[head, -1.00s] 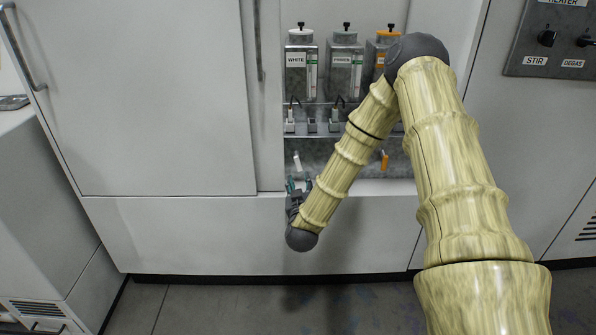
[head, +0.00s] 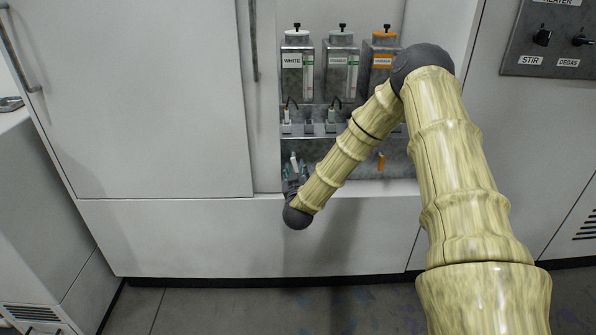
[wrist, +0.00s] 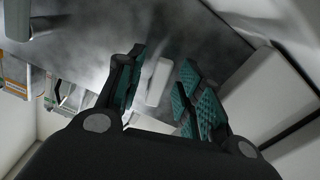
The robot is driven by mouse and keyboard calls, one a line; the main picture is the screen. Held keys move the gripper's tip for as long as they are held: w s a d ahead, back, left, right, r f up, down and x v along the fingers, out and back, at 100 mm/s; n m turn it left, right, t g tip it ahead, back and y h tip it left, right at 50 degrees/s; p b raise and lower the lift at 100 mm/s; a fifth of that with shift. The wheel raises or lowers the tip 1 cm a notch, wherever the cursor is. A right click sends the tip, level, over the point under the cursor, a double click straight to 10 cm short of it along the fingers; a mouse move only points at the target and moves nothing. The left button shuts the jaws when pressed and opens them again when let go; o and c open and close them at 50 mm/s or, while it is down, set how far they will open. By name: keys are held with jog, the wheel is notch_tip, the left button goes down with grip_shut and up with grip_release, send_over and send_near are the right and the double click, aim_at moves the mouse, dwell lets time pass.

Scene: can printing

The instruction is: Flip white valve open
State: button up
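The white valve handle (head: 294,159) sticks out of the grey back panel below the white ink bottle (head: 297,62). In the wrist view the white handle (wrist: 158,82) shows between the two finger pads. My gripper (head: 295,171) is at the handle's lower end in the recess. It is open, with the teal pads apart on either side of the handle in the wrist view (wrist: 163,66). A gap shows on the right side; whether the left pad touches the handle I cannot tell. The handle's lower part is hidden behind my gripper's body.
An orange valve handle (head: 381,162) sits to the right in the same recess. A grey shelf (head: 350,130) with small fittings is above. A thinner bottle (head: 341,65) and an orange-capped bottle (head: 382,62) stand beside the white one. The recess's left wall is close to my gripper.

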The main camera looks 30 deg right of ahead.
grip_shut()
jog(key=shift+w+a+f+m, duration=0.1)
jog(key=shift+a+m, duration=0.05)
jog(key=shift+m, duration=0.65)
jog(key=shift+w+a+m, duration=0.1)
jog(key=shift+a+m, duration=0.05)
jog(key=shift+m, duration=0.65)
jog(key=shift+o, duration=0.9)
grip_release()
jog(key=shift+d, duration=0.1)
